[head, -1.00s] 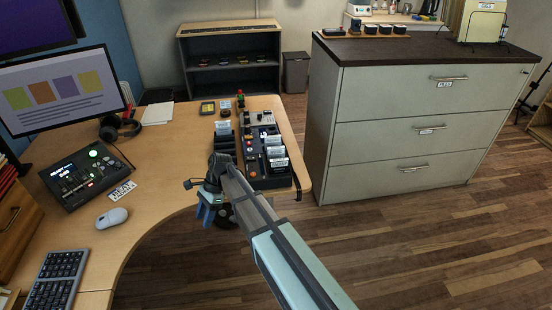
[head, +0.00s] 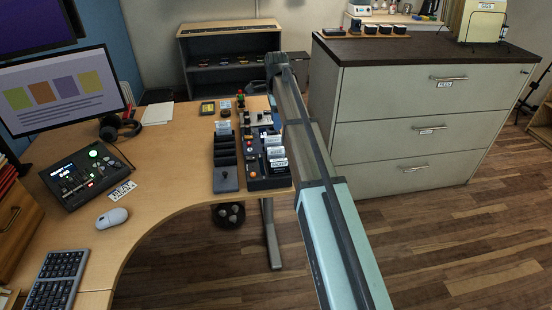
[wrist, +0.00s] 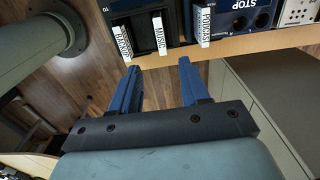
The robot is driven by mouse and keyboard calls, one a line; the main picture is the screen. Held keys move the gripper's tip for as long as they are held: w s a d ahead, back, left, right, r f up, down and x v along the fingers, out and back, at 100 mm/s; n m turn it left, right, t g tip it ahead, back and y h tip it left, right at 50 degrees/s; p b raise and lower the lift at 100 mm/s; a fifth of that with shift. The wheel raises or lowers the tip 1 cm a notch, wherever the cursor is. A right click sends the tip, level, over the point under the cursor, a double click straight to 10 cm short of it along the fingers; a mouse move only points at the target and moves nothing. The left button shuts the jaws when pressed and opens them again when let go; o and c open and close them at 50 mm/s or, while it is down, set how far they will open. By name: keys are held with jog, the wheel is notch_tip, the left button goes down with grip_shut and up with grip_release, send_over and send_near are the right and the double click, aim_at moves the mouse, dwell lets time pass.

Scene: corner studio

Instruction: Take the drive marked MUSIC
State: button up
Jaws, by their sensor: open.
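In the wrist view the drive marked MUSIC (wrist: 159,34) is a thin dark piece with a white label. It stands between the drive marked BACKUP (wrist: 122,40) on its left and one that appears to read PODCAST (wrist: 205,26) on its right. My gripper (wrist: 158,66) is open and empty, its two blue fingers pointing toward the MUSIC drive and apart from it. In the head view the arm's end is over the desk's far right corner, with the fingers hidden. The black drive unit (head: 257,182) shows there with several white-labelled drives, too small to tell which is MUSIC.
A dark slotted rack (head: 226,177) stands left of the unit. A panel marked STOP (wrist: 240,12) lies right of the drives in the wrist view. The grey filing cabinet (head: 400,120) stands right of the desk (head: 180,180), with open floor in front.

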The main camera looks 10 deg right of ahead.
aim_at(276, 148)
notch_tip(276, 148, down, 13)
jog(key=shift+f, duration=0.2)
dwell(0.6)
jog(key=shift+c, duration=0.4)
grip_shut()
